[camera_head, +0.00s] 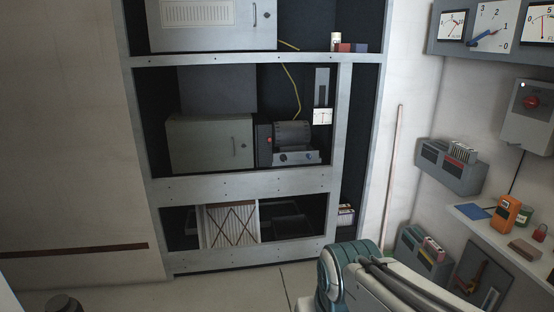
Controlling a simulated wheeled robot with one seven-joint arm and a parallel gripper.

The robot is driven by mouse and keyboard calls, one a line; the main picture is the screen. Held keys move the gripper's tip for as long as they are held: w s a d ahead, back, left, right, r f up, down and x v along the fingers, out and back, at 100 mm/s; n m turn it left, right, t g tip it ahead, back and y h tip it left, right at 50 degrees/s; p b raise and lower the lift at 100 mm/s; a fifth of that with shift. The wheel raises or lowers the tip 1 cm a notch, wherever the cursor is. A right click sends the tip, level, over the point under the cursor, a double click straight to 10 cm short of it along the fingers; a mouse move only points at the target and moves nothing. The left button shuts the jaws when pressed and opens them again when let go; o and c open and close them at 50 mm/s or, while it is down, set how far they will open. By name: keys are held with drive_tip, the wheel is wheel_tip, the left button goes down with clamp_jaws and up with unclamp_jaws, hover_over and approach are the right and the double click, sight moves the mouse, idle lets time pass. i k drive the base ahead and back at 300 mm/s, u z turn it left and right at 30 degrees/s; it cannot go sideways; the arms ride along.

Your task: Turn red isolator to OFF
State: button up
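A red rotary knob (530,102), which looks like the red isolator, sits on the front of a grey box (531,127) on the right wall. It is small at the right side of the head view, and I cannot make out its OFF marking or which way its handle points. My arm shows at the bottom centre-right, well below and left of the box. My gripper is not in view.
A shelf (491,229) below the box holds an orange meter (506,213) and small items. Gauges (492,27) hang above. A grey bin (452,167) is on the wall left of the shelf. A large rack (239,184) with equipment stands ahead; a thin pole (392,175) leans beside it.

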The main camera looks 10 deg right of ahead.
sight(532, 102)
drive_tip(key=z, duration=0.1)
drive_tip(key=i, duration=1.6)
drive_tip(key=z, duration=0.9)
drive_tip(key=i, duration=1.55)
drive_tip(key=z, duration=0.85)
